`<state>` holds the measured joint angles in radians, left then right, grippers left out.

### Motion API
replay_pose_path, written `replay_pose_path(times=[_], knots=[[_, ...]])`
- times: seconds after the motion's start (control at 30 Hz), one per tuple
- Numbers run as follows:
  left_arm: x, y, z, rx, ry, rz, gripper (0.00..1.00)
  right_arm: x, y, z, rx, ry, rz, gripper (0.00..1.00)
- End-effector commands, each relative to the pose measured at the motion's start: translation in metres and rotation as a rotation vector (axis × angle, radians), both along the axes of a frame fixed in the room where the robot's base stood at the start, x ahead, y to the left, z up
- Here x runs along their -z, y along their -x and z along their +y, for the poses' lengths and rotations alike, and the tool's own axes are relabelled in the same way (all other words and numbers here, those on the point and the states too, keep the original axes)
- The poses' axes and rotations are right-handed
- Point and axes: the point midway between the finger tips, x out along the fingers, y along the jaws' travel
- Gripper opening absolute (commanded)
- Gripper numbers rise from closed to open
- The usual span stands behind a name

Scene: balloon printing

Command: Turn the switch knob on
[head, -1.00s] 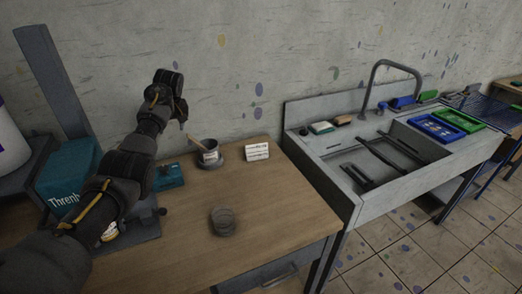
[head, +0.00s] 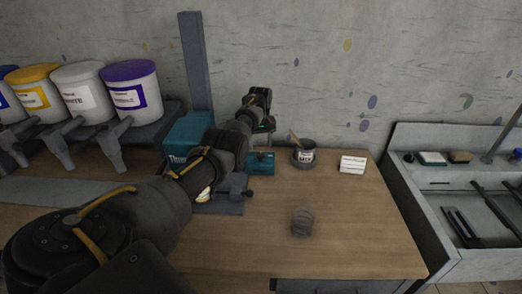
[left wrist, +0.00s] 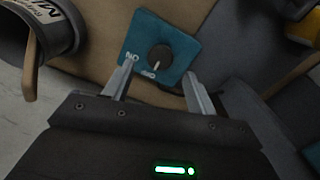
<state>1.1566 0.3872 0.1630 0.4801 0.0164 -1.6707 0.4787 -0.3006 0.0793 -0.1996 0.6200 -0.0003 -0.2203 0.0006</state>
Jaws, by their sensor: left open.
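The switch is a small teal box (head: 260,169) on the wooden table, beside the larger teal machine (head: 188,137). In the left wrist view its top plate (left wrist: 178,39) carries a round dark knob (left wrist: 160,57) with a pale pointer line and white lettering near its lower edge. My left gripper (head: 264,122) is above and behind the box in the head view. In the left wrist view the left gripper (left wrist: 158,76) has its two fingers spread at the near edge of the plate, with the knob between and beyond them. My right gripper is not in view.
A dark cup with a stick (head: 305,153) and a white card (head: 352,164) stand right of the switch. A clear round container (head: 302,222) sits nearer the front. Paint buckets (head: 132,86) line the left rack. A sink (head: 458,215) is at right.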

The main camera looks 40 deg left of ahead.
Motion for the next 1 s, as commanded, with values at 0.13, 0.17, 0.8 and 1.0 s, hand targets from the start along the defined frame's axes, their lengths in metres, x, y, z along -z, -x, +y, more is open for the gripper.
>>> replay_pose_path(times=[0.13, 0.17, 0.8, 1.0], knots=[[0.026, 0.0, 0.0, 0.001, 0.001, 0.001, 0.57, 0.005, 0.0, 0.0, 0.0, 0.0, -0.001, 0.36], [0.03, 0.0, 0.0, 0.002, 0.0, 0.0, 0.57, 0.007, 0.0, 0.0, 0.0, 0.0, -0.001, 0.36], [0.043, -0.001, 0.0, 0.002, -0.001, -0.002, 0.37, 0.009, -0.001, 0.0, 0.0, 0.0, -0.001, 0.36], [0.043, -0.001, -0.001, 0.002, -0.001, -0.002, 0.12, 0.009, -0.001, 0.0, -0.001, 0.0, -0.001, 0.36]])
